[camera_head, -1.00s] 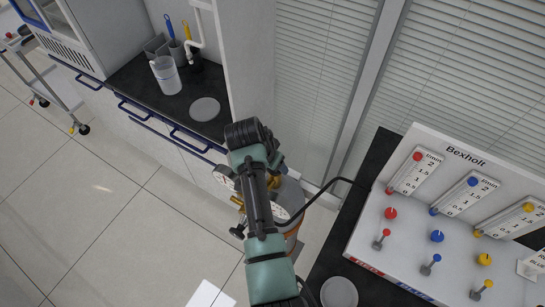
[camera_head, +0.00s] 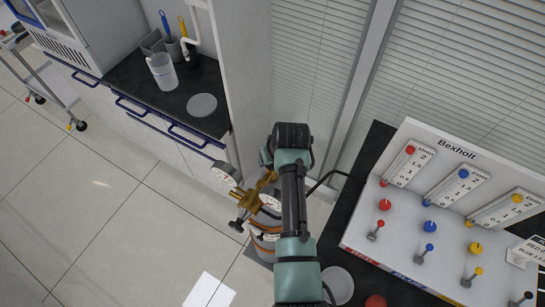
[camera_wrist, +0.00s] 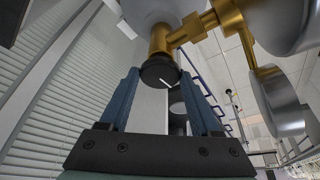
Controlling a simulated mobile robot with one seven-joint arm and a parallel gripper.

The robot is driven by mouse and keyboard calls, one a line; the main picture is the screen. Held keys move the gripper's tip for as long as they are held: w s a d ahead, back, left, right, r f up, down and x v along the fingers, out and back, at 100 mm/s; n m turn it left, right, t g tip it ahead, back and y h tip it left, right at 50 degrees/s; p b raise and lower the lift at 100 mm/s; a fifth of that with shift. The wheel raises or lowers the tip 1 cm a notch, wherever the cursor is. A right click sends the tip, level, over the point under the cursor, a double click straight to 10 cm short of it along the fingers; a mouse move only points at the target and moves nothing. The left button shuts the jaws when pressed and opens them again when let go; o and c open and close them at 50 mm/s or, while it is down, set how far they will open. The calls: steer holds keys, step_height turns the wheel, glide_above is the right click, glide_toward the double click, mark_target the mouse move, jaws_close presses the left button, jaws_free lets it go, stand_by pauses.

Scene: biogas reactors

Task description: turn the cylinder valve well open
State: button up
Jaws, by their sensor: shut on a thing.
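The cylinder valve's round black knob (camera_wrist: 160,71), with a white line on its face, sits at the end of a brass body (camera_wrist: 200,26) in the wrist view. My gripper (camera_wrist: 159,76) is shut on this knob, with one blue finger on each side. In the head view, the brass valve and regulator (camera_head: 262,186) stand on the gas cylinder (camera_head: 262,239), just left of my arm. A dark T-shaped handle (camera_head: 237,226) sticks out at lower left. My gripper and the held knob are hidden behind my arm in the head view.
A round gauge (camera_head: 226,173) sticks out left of the brass fittings, and another (camera_head: 270,201) lies close to my arm. The Bexholt panel (camera_head: 440,215) with coloured knobs stands at right. A dark counter (camera_head: 170,98) holds a jug. Open tiled floor lies left.

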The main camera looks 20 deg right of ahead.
steer(key=shift+d+n+y+b, duration=0.15)
steer(key=shift+n+y+b, duration=0.3)
steer(key=shift+n, duration=0.95)
steer(key=shift+r, duration=0.1)
steer(key=o, duration=1.4)
steer(key=b+v, duration=0.2)
steer(key=v, duration=1.1)
steer(key=shift+w+d, duration=0.15)
